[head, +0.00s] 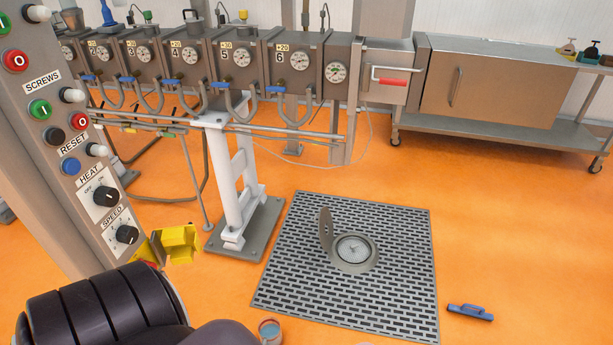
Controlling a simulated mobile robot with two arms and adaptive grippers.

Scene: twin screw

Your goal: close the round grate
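The round grate (326,230) is a small grey disc-like lid standing nearly upright. It rises from the left side of a round ring-shaped drain opening (353,251) in the floor. The opening is uncovered, and a lighter round inside shows in it. Both sit in the middle of a square slotted metal floor panel (285,285). Neither of my grippers can be made out in the head view. A dark ribbed part, probably of my own arm, fills the lower left corner, well apart from the grate.
A white stand (235,185) rises left of the slotted panel. A control panel (75,140) stands at the left, with a yellow part (180,244) near its lower end. A blue-handled tool (470,313) lies on the orange floor at right. Floor right of the panel is mostly clear.

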